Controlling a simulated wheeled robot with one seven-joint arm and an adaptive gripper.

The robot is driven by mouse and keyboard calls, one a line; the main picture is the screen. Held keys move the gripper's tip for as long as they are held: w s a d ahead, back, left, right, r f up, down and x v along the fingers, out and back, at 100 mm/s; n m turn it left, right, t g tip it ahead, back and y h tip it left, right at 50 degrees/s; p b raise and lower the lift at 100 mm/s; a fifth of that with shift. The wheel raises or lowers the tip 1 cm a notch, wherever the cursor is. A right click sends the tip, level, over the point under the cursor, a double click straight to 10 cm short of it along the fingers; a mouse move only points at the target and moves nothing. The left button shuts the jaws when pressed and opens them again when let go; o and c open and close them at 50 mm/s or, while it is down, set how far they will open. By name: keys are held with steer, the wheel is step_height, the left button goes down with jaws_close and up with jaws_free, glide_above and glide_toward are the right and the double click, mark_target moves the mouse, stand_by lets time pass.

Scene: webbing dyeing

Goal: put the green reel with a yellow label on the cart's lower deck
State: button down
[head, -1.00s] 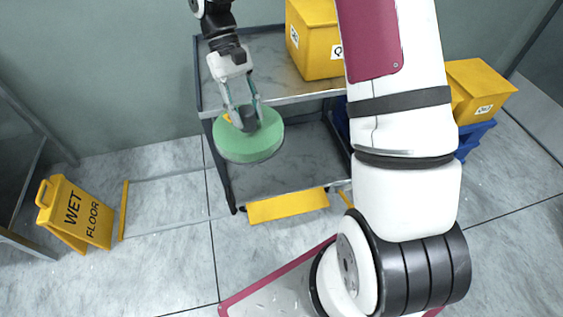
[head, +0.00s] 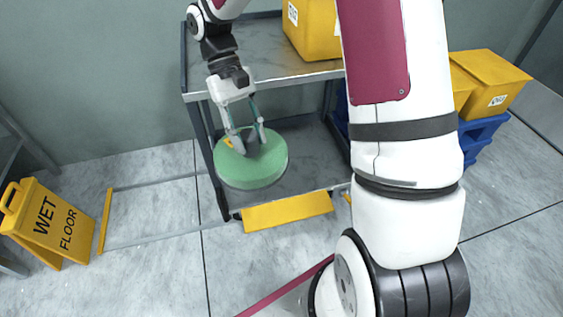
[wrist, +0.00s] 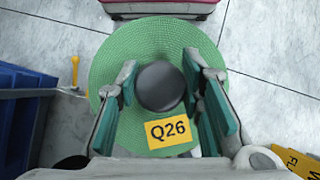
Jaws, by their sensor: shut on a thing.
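My gripper (head: 247,143) is shut on the green reel (head: 252,170), a round flat disc. In the wrist view the fingers stand on both sides of the dark hub (wrist: 160,86) of the reel (wrist: 125,45), and a yellow label (wrist: 168,130) reads Q26. The reel is held in the air in front of the cart's open left part, between the upper deck (head: 262,62) and the lower deck (head: 305,160). It hides part of the lower deck, which looks bare where it shows.
A yellow bin (head: 312,30) stands on the upper deck. More yellow bins (head: 490,85) rest on blue pallets (head: 482,132) to the right. A yellow strip (head: 288,211) fronts the cart. A wet floor sign (head: 48,225) stands left on clear floor.

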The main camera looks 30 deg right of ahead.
steer(key=shift+r, duration=0.15)
steer(key=shift+d+f, duration=0.2)
steer(key=shift+f, duration=0.05)
steer(key=s+d+f+m+t, duration=0.2)
steer(key=d+f+m+t, duration=0.2)
steer(key=d+f+m, duration=0.4)
steer(key=s+d+f+m+t+y, duration=0.1)
steer(key=d+f+m+t, duration=0.3)
steer(key=d+f+m, duration=0.4)
steer(key=s+d+f+m+t+y, duration=0.1)
steer(key=d+f+m+t, duration=0.4)
steer(key=f+m, duration=1.1)
steer(key=s+d+f, duration=0.1)
steer(key=d+f, duration=0.2)
steer(key=f, duration=0.2)
steer(key=shift+s+d+f+m, duration=0.15)
steer(key=shift+s+d+m, duration=0.15)
steer(key=shift+d, duration=0.05)
